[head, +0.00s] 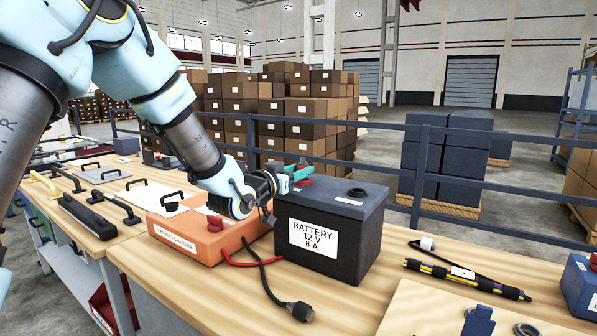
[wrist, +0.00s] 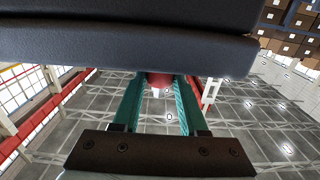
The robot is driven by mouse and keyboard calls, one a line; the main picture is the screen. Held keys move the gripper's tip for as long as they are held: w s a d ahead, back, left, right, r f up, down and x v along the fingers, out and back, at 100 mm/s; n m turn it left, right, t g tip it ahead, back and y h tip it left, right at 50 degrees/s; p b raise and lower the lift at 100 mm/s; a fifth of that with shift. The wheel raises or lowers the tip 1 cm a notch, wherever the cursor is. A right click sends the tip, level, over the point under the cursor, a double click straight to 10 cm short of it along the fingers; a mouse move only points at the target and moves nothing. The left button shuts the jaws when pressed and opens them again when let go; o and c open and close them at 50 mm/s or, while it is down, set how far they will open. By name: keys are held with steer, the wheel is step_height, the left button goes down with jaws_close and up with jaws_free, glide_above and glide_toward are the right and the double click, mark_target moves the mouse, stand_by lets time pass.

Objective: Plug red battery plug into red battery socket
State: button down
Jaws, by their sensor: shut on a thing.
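The red battery plug (wrist: 160,79) is between the teal fingertips of my gripper (wrist: 158,88) in the wrist view. In the head view my gripper (head: 302,173) is shut on it over the left part of the dark battery's (head: 345,222) top. Red shows above and below the fingers there; I cannot tell plug from red battery socket, or whether they touch. The battery is labelled "BATTERY 12 V 8 A". A black socket (head: 356,192) is on its top right. In the wrist view the battery body (wrist: 130,40) fills the upper part.
An orange charger (head: 195,238) stands left of the battery, with a red cable (head: 250,264) and a black cable. The black plug (head: 301,311) lies on the table in front. A banded cable bundle (head: 466,280) lies to the right. A railing runs behind the table.

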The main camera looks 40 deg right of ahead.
steer(key=shift+f+b, duration=0.45)
steer(key=shift+b, duration=0.05)
steer(key=shift+c, duration=1.8)
jaws_free()
steer(key=b+v, duration=0.3)
steer(key=v, duration=0.8)
steer(key=w+a+f+n+t+y, duration=0.35)
steer(key=w+a+f+y, duration=0.25)
steer(key=w+a, duration=0.4)
steer(key=w+a+f+n+y+p, duration=0.1)
steer(key=a+f+n+y, duration=0.15)
steer(key=a, duration=0.65)
steer(key=w+a+f+n+y+p, duration=0.1)
steer(key=w+a+f+n+y, duration=0.2)
steer(key=a, duration=0.5)
steer(key=s+a+f+n+g+y, duration=0.1)
steer(key=s+a+n+g+y, duration=0.1)
steer(key=s+a, duration=0.4)
steer(key=s+a+f+n+g+y, duration=0.2)
steer(key=s+a, duration=0.5)
steer(key=a, duration=0.6)
steer(key=shift+a+f+n+g+y, duration=0.25)
steer(key=shift+n+g+y, duration=0.15)
steer(key=shift+g+y, duration=0.65)
